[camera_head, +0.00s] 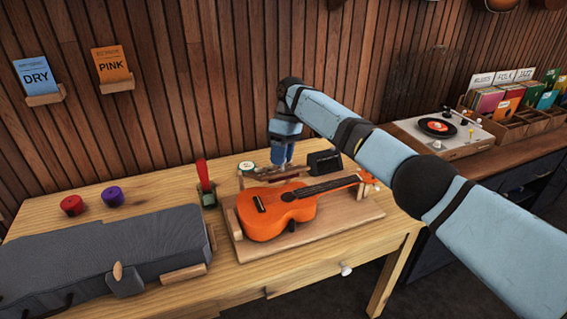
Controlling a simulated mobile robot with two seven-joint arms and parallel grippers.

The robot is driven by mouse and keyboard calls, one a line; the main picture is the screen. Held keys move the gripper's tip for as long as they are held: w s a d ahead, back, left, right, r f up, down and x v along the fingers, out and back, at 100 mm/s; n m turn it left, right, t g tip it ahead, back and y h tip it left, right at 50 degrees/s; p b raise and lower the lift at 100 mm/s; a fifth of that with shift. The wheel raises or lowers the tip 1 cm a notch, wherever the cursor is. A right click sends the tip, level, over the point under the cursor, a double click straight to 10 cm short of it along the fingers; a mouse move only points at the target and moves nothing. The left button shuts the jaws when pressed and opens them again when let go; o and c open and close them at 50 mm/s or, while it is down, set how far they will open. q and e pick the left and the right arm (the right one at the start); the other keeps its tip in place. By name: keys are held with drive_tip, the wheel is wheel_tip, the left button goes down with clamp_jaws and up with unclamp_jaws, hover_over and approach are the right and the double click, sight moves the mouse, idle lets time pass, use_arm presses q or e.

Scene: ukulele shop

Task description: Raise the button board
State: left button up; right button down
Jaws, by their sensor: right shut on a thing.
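My right gripper (281,160) points down behind the ukulele, at the back of the wooden table. It is shut on what looks like the button board (268,175), a narrow brown wooden piece, mostly hidden by the fingers and the ukulele. Whether the board touches the table or is clear of it, I cannot tell. The orange ukulele (268,220) lies on a wooden stand (330,226), its neck pointing right. My left gripper is not in view.
A small round white-and-green item (247,166) and a black box (325,162) stand close to the gripper. A red-handled tool (204,178) stands left of the ukulele. A grey case (110,250) fills the front left. A record player (440,132) is at right.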

use_arm(q)
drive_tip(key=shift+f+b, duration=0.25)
drive_tip(key=shift+b, duration=0.1)
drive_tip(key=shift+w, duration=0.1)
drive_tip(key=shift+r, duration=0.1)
